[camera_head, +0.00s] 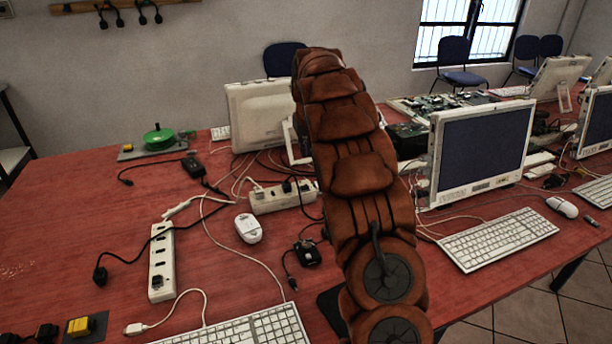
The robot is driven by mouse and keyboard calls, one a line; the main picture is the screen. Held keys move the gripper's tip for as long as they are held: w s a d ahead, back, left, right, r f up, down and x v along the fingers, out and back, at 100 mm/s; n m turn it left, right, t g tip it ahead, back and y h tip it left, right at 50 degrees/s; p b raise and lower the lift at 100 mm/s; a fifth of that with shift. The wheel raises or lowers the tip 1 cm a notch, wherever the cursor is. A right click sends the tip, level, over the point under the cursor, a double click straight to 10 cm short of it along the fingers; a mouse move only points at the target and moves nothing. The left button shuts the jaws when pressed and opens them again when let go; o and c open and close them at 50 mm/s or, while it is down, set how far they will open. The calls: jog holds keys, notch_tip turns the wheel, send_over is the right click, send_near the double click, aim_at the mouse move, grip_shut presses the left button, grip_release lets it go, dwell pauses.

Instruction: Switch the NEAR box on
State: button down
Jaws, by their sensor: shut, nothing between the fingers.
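Two white power boxes lie on the red table. The nearer one (162,262), at the left, lies lengthwise away from me, with dark sockets and a small dark part at its near end that may be a switch; its state is not readable. The farther box (283,199) lies crosswise near the table's middle, with plugs in it and its right end close to my arm. No label shows which is the NEAR box. My brown, segmented arm rises through the middle right of the picture and hides part of the table. I cannot make out my gripper.
Loose cables run between and beside the boxes. A black plug (100,276) lies left of the nearer box. A yellow block on a dark plate (81,326), a keyboard (250,328) and a white mouse (248,228) lie around it. Monitors (483,148) stand right. The left table is mostly clear.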

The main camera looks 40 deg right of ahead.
jog(key=p, duration=0.3)
send_near(306, 185)
jog(key=x, duration=0.5)
jog(key=shift+w+a, duration=0.1)
jog(key=shift+w, duration=0.15)
jog(key=shift+f, duration=0.9)
jog(key=shift+f, duration=0.1)
